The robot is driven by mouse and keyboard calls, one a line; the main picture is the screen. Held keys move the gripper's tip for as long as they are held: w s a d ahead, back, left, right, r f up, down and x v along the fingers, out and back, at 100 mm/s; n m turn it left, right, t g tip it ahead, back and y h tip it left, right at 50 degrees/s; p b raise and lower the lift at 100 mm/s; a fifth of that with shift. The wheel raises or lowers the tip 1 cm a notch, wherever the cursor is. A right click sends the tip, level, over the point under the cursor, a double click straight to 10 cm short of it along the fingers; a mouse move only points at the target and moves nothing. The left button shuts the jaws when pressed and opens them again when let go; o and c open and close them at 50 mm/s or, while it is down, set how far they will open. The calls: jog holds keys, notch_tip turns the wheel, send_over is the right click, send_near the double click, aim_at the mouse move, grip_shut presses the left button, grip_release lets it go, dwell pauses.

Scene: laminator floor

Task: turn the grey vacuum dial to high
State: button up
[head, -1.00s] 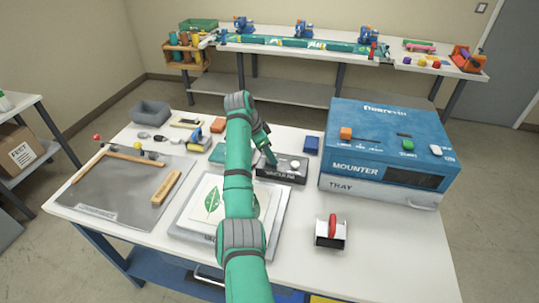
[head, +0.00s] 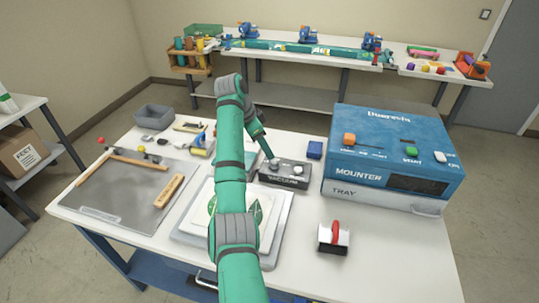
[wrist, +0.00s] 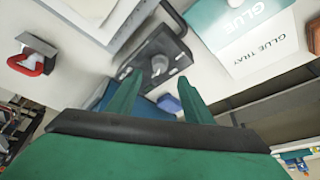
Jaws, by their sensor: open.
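The black vacuum box (head: 284,178), labelled VACUUM, stands on the white table right of the white press plate. A pale round knob (head: 298,170) shows on its right part, and another grey knob shows at its left beside my gripper (head: 269,154). In the wrist view, a grey dial (wrist: 159,65) sits on the dark box (wrist: 150,50), ahead of and between the two green fingers of my gripper (wrist: 157,80). My gripper is open and holds nothing. I cannot read the dial's setting or tell whether the fingers touch it.
The blue mounter (head: 395,150) stands right of the box, with a blue block (head: 315,149) between them. A grey mat (head: 120,195) lies at left.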

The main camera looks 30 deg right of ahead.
jog(key=shift+v, duration=1.45)
